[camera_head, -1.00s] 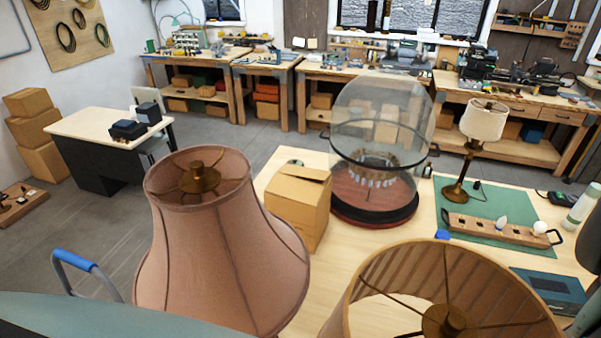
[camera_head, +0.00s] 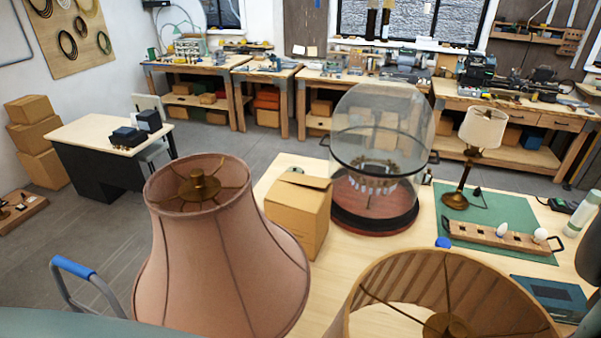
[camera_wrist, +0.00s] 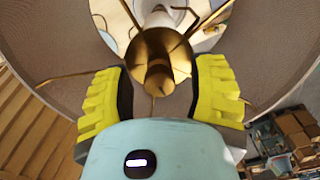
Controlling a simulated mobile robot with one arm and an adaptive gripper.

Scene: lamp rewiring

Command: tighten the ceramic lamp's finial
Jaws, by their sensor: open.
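My gripper (camera_wrist: 158,88) shows only in the wrist view, its two yellow ribbed fingers open. A brass finial and round hub (camera_wrist: 157,68) lie between the fingers, with visible space on both sides. Thin brass spider arms run from the hub to a shade (camera_wrist: 270,50). In the head view, a pink bell-shaped shade (camera_head: 220,255) with a brass hub (camera_head: 199,187) stands at front left. A striped tan shade (camera_head: 400,285) with a brass hub (camera_head: 447,327) is at the bottom right. The lamp bases under both are hidden, so I cannot tell which is ceramic.
A cardboard box (camera_head: 297,215) and a glass dome (camera_head: 380,135) stand on the light wooden table behind the shades. A small lamp (camera_head: 483,128) and a wooden bulb rack (camera_head: 497,237) are on a green mat (camera_head: 445,200). Workbenches line the far wall.

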